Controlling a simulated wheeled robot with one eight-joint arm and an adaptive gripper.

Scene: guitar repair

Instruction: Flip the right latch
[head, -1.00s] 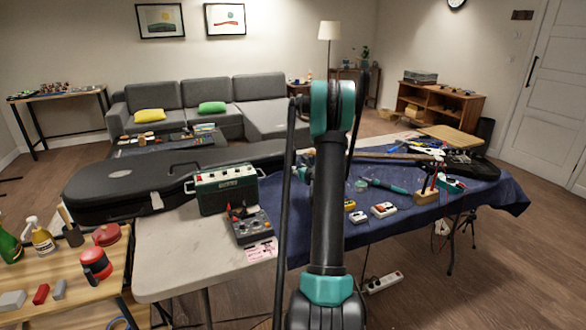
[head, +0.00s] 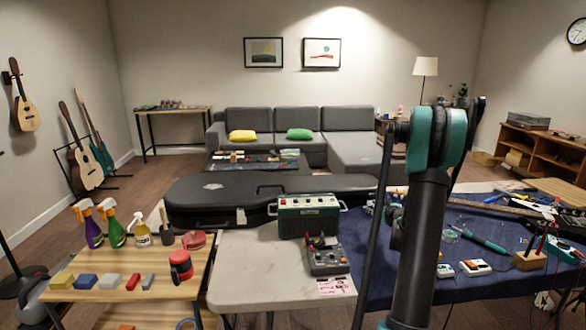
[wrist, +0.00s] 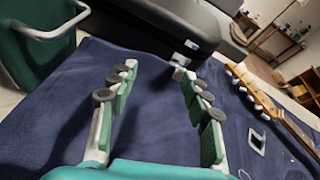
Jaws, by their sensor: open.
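The long black guitar case (head: 225,198) lies closed on the table in the head view, with a handle on its near side. Its dark edge (wrist: 188,22) shows at the top of the wrist view, with a small pale metal fitting (wrist: 192,45) that may be a latch. I cannot tell whether that fitting is flipped. My gripper (wrist: 152,70) is open and empty, its green padded fingers pointing towards the case edge above blue cloth. The fingertips appear short of the case. In the head view my arm hides most of the gripper and the case's right end.
A green amplifier (head: 308,215) stands before the case and shows at the left of the wrist view (wrist: 35,50). A grey pedal box (head: 328,260) sits nearby. A guitar neck (wrist: 250,90) lies right of my gripper. Blue cloth (wrist: 60,115) has free room between.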

